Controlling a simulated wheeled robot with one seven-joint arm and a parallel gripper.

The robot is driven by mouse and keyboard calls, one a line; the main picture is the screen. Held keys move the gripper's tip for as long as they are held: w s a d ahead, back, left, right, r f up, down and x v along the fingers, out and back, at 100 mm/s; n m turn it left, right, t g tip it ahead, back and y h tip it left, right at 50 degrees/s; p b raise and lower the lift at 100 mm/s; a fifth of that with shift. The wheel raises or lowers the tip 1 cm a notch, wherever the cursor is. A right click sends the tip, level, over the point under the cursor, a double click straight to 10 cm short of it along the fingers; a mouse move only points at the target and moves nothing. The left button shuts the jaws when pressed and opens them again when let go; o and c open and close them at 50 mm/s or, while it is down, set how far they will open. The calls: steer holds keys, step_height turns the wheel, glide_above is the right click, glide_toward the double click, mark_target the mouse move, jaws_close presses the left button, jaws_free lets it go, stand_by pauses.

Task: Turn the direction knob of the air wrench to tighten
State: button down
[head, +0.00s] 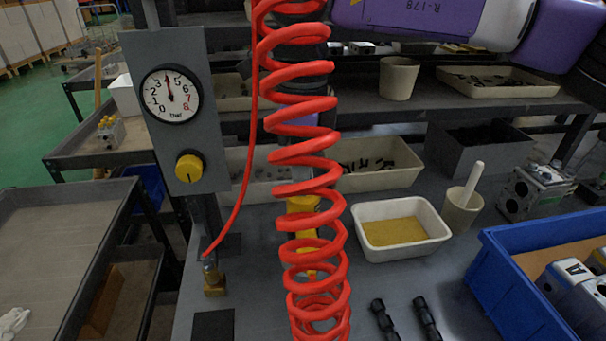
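The air wrench (304,208) is the yellow body on the grey bench, mostly hidden behind the red coiled hose (303,175). Its direction knob cannot be made out. My purple arm crosses the top right. More purple and dark parts, which look like my wrist, show between the coils above the wrench. My gripper's fingers are hidden behind the coils, so whether they are open, shut or touching the wrench cannot be seen.
A grey post panel holds a pressure gauge (171,94) and a yellow dial (189,167). A white tray (436,215), a cup with a pestle (462,208), a blue crate (495,290) and black bits (384,320) stand right of the hose. A brass fitting (214,282) is left.

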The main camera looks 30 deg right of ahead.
steer(key=m+b, duration=0.1)
steer(key=m, duration=0.4)
steer(key=shift+m, duration=0.4)
stand_by(0.4)
steer(key=c, duration=1.2)
jaws_free()
steer(key=shift+r, duration=0.15)
step_height(320, 180, up, 8)
steer(key=shift+f+p, duration=0.2)
steer(key=shift+p, duration=0.25)
